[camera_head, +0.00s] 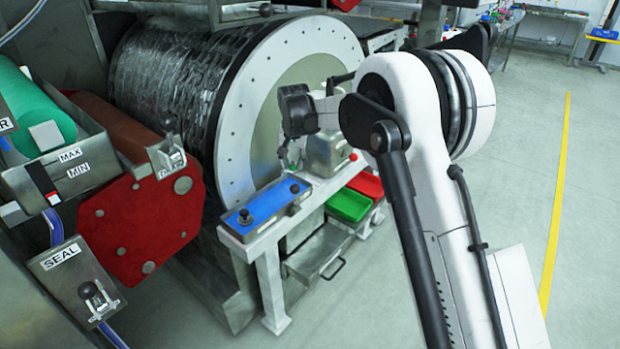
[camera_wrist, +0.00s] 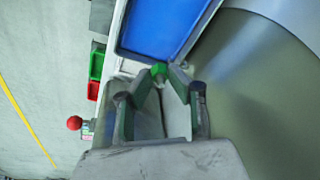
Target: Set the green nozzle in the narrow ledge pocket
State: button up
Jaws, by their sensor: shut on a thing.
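My gripper (camera_wrist: 160,75) is shut on the green nozzle (camera_wrist: 158,68). Only a small green piece of the nozzle shows between the fingertips in the wrist view; the rest is hidden by the fingers. In the head view my gripper (camera_head: 288,155) hangs beyond the far end of the blue tray, in front of the drum's pale end face. I cannot pick out the narrow ledge pocket in either view.
The blue tray (camera_head: 262,207), with dark knob-like parts on it, lies on a white bench. A grey metal box (camera_head: 330,152) with a red knob stands close beside my gripper. Green (camera_head: 348,205) and red (camera_head: 367,185) bins sit lower. The large drum (camera_head: 235,100) is behind.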

jog(key=b, duration=0.1)
send_over(310, 180)
jog(key=f, duration=0.4)
jog(key=shift+s+f, duration=0.35)
jog(key=shift+f, duration=0.05)
jog(key=shift+s+b+x, duration=0.2)
jog(key=shift+b+x, duration=0.15)
jog(key=shift+x, duration=0.6)
jog(key=shift+s+b+x, duration=0.25)
jog(key=shift+b+x, duration=0.05)
jog(key=shift+x, duration=0.7)
jog(key=shift+d+f, duration=0.2)
jog(key=o, duration=0.4)
jog(key=shift+o, duration=0.7)
